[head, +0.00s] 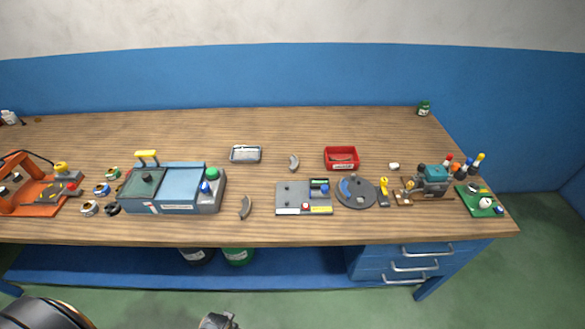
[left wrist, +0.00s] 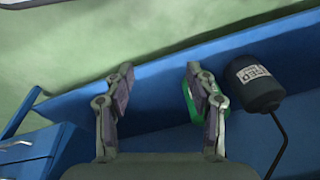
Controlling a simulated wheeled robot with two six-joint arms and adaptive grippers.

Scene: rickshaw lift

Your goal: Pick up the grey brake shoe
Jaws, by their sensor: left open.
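Two loose curved shoes lie on the wooden bench in the head view. A light grey shoe (head: 294,162) lies near the middle, left of the red tray. A darker grey shoe (head: 246,207) lies nearer the front edge, right of the blue machine. I cannot tell for sure which is the grey brake shoe. My left gripper (left wrist: 160,75) is open and empty in the left wrist view, with the blue lower shelf behind its fingers. A dark part of my arm shows at the bottom of the head view, in front of the bench.
The bench (head: 330,125) holds a blue machine (head: 175,188), a metal dish (head: 245,154), a red tray (head: 342,158), a grey fixture plate (head: 290,198) and a round disc (head: 357,192). The back of the bench is mostly clear.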

